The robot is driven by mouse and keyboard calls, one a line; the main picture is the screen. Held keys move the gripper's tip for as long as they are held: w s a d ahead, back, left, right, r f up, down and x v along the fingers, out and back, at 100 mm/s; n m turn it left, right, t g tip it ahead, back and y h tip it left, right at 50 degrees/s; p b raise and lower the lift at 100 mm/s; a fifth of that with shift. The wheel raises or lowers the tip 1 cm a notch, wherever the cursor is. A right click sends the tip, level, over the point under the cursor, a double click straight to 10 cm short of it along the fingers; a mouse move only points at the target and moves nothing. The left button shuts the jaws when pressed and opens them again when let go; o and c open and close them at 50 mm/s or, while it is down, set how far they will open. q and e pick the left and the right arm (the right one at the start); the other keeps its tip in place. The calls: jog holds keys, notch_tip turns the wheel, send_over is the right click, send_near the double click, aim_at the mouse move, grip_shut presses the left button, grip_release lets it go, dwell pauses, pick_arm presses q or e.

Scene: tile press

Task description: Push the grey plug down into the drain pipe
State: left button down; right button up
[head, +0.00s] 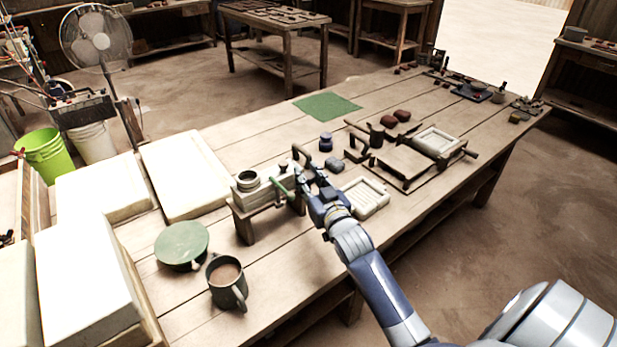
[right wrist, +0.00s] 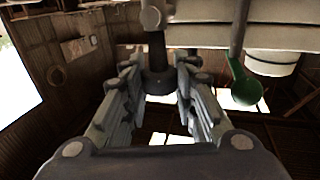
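A pale block-shaped body on a small wooden stand (head: 244,222) carries a dark round fitting (head: 247,181) on its top left and a green lever (head: 278,186) on its near side. My right gripper (head: 308,172) is at the right end of this body. In the right wrist view its two fingers (right wrist: 160,88) are apart, with a dark post with a wide collar (right wrist: 158,78) between them; contact is not clear. The lever's green round end (right wrist: 245,90) shows right of the fingers. I cannot tell which part is the grey plug or the drain pipe. My left gripper is not in view.
A dark blue jar (head: 326,142) and a wooden press frame (head: 402,163) stand beyond. A mug (head: 227,284) and a round green-topped thing (head: 182,242) stand nearer left, beside white slabs (head: 186,174).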

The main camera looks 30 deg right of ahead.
grip_shut()
jog(key=shift+f+b, duration=0.55)
jog(key=shift+f, duration=0.8)
jog(key=o, duration=1)
grip_release()
jog(key=s, duration=0.4)
jog(key=s+a, duration=0.1)
jog(key=s, duration=0.3)
jog(key=s+a, duration=0.1)
jog(key=s, duration=0.2)
jog(key=shift+s+a, duration=0.1)
jog(key=shift+s, duration=0.3)
